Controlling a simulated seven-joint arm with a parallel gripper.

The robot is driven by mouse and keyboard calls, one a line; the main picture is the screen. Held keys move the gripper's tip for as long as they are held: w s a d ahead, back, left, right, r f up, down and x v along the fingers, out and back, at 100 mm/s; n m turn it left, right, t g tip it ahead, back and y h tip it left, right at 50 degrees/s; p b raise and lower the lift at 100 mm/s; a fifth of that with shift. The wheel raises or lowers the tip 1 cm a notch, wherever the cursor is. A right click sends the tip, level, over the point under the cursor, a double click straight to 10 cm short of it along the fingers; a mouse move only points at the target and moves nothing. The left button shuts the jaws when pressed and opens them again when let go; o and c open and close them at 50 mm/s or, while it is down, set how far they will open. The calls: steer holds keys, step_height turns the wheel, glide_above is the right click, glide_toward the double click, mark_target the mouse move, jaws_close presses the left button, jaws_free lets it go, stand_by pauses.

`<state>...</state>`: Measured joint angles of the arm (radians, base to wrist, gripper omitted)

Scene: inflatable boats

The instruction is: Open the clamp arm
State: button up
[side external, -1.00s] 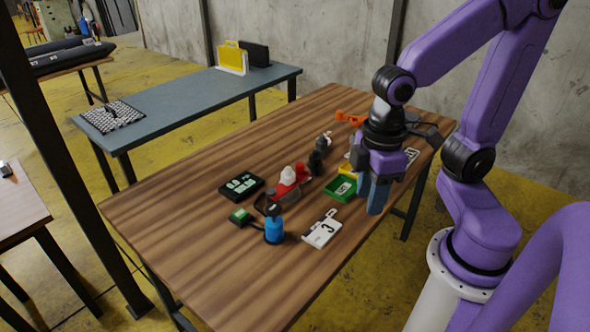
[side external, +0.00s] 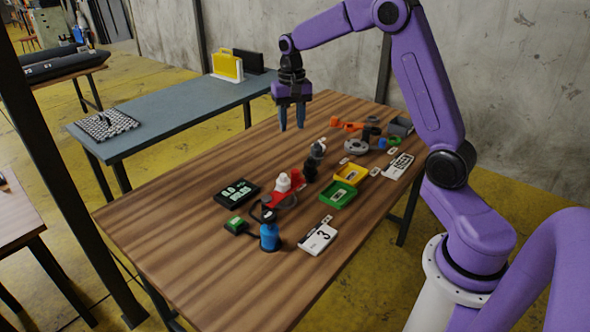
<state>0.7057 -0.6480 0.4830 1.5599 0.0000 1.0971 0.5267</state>
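My gripper (side external: 292,127) hangs over the far part of the wooden table, fingers down. A gap shows between its two blue fingers, and they hold nothing. Near the middle of the table is a red fixture (side external: 284,198) with a white rounded top (side external: 283,182); a black piece (side external: 310,172) stands beside it. An orange piece (side external: 350,126) lies to the right of the gripper. I cannot tell which of these carries the clamp arm, or how that arm is set. The gripper is apart from all of them.
A grey ring (side external: 356,147) lies behind. The wooden table's left side (side external: 165,205) is clear.

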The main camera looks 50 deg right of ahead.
steer(key=d, duration=0.2)
glide_toward(295, 171)
steer(key=shift+m, duration=0.4)
step_height(295, 171, down, 9)
steer(key=shift+d+f, duration=0.1)
steer(key=shift+f, duration=0.1)
steer(key=shift+w, duration=0.1)
jaws_close()
